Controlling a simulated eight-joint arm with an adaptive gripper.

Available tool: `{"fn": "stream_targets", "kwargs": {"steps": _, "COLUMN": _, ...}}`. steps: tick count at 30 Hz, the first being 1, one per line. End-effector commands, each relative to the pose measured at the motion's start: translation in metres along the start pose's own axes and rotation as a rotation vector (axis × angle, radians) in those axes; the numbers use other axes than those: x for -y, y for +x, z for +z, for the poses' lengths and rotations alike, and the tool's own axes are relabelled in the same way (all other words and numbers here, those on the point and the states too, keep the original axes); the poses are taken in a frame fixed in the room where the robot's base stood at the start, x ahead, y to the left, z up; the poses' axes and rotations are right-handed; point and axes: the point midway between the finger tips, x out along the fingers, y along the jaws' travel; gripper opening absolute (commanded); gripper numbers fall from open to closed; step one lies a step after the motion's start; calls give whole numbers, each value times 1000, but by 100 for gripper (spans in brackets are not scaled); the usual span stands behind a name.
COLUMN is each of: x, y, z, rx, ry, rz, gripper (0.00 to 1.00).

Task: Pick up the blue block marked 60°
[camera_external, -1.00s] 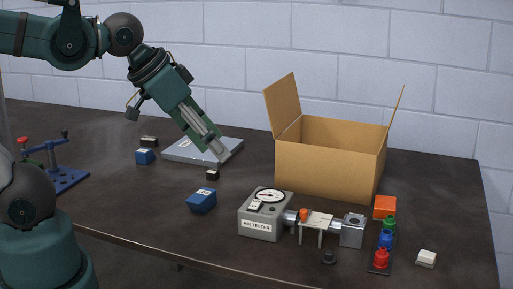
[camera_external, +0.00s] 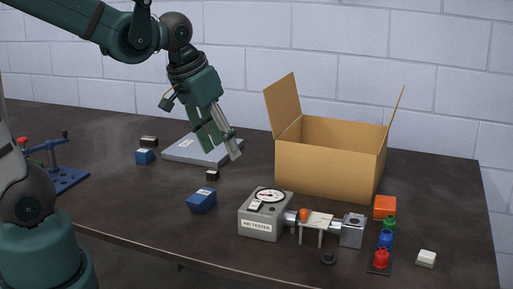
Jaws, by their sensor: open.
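Two blue blocks sit on the dark table. The larger blue block (camera_external: 202,201) lies left of the air tester, with a pale label on its top. The smaller blue block (camera_external: 145,156) lies farther back, left of the grey plate. The labels are too small to read, so I cannot tell which one is marked 60°. My gripper (camera_external: 223,155) is open and empty. It hangs in the air, tilted downward, over the right part of the grey plate and up and to the right of the larger blue block.
A grey plate (camera_external: 190,151) and small dark blocks (camera_external: 212,175) lie near the blue blocks. An open cardboard box (camera_external: 325,172) stands right of my gripper. The air tester (camera_external: 262,226) is in front. A blue clamp fixture (camera_external: 62,178) is at left. The left front table is clear.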

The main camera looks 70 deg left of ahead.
Motion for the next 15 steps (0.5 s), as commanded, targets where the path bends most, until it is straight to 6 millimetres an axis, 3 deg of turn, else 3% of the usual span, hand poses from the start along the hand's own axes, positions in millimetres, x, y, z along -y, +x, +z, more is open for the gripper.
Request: {"fn": "stream_targets", "kwargs": {"steps": 15, "x": 65, "y": 56, "z": -18, "rx": 134, "ry": -157, "rz": -51, "gripper": 48}}
